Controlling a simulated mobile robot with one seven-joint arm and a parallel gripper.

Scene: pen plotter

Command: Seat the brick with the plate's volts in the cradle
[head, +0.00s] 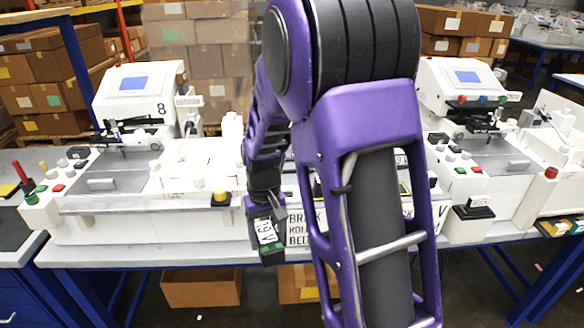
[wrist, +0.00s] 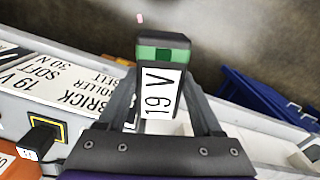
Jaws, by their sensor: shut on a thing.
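My gripper (head: 266,212) is shut on a dark brick (head: 268,240) with a green end and a white label reading 19 V. In the wrist view the brick (wrist: 163,90) sits between the fingers, over the front edge of the bench. The plate (head: 299,229) is partly hidden by my arm in the head view. In the wrist view the plate (wrist: 75,85) reads BRICK 19 V, ROLLER SOFT, BELT 30 N. A black recess with a yellow outline (wrist: 46,129), which looks like the cradle, lies beside the plate, apart from the held brick.
A black block with a white label (wrist: 28,152) stands next to the outlined recess. A yellow button on a black box (head: 221,198) is left of my gripper. White plotters (head: 138,90) stand on the bench at left and right. Cardboard boxes (head: 200,288) lie under it.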

